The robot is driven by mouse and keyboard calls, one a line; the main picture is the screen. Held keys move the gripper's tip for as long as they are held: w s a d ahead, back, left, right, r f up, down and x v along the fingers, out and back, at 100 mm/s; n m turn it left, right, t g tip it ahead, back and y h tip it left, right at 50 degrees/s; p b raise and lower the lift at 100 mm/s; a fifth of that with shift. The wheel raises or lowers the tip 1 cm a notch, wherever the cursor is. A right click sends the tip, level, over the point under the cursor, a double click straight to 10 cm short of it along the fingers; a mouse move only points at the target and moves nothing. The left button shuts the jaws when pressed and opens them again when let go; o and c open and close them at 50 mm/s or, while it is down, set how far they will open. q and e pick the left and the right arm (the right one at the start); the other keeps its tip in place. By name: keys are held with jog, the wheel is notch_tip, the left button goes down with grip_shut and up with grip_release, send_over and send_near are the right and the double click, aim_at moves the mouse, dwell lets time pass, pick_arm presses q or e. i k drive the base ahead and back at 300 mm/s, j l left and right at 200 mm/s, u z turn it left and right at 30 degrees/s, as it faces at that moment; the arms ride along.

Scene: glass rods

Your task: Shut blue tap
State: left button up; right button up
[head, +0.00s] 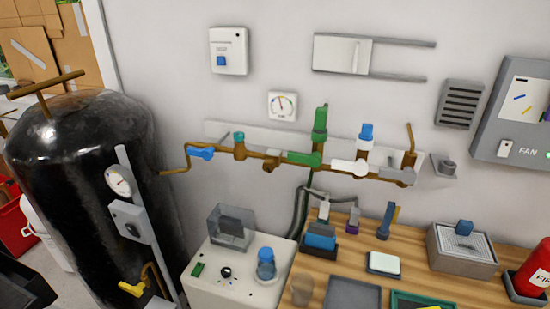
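A blue tap lever (201,153) sits at the left end of the brown wall pipe (262,155), close to where the pipe bends down. The lever lies roughly along the pipe, pointing left. An upright blue fitting (366,134) stands above a white lever (345,166) further right on the same pipe. A green lever (303,158) is between them, with an upright green fitting (320,122) beside it. Neither of my grippers is in view.
A black tank (90,190) with a gauge (119,181) and yellow tap (132,289) stands left. Below the pipe are a white apparatus (225,290) and a wooden bench (410,265) with several items. A red extinguisher (532,274) stands right. Wall above the pipe holds panels.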

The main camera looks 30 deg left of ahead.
aim_at(207, 154)
jog(key=u, duration=1.55)
